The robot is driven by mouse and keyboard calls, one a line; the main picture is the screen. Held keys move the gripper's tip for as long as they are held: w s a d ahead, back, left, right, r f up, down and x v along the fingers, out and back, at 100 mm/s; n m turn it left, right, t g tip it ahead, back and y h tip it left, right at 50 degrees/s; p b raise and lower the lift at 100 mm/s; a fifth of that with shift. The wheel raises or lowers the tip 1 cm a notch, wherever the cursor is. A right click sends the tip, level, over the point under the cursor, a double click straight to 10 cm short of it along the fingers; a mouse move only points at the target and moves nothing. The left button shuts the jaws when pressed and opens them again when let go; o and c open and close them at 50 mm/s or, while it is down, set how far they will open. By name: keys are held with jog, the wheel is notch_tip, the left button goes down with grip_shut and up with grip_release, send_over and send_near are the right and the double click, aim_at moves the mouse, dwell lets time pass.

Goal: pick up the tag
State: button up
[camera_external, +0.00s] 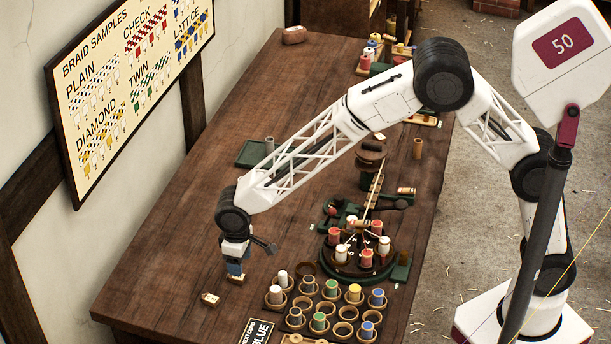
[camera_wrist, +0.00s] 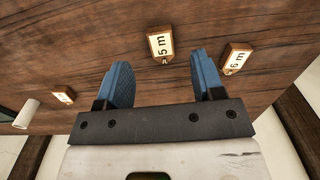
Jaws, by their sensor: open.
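Small wooden tags with white faces lie on the brown table. In the wrist view one tag (camera_wrist: 161,46) reads "5 m" and lies just beyond the gap between my fingertips. A second tag (camera_wrist: 237,58), reading "6 m", lies to the right, outside the right finger. A third tag (camera_wrist: 63,96) lies far left, its print too small to read. In the external view my gripper (camera_external: 236,268) points down low over the table's left part, with a tag (camera_external: 236,280) at its tips. Another tag (camera_external: 210,299) lies nearer the front. My blue-padded gripper (camera_wrist: 161,68) is open and empty.
A rack of cups (camera_external: 345,313) with several bobbins stands right of my gripper. Behind it is a round braiding stand (camera_external: 358,262) with bobbins. A "BLUE" card (camera_external: 258,331) lies at the front edge. A green tray (camera_external: 250,153) lies farther back. The table's left side is mostly clear.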

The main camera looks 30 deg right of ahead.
aim_at(237, 278)
jog(key=shift+f, duration=0.1)
jog(key=shift+w+f, duration=0.1)
jog(key=shift+f, duration=2.45)
jog(key=c, duration=1)
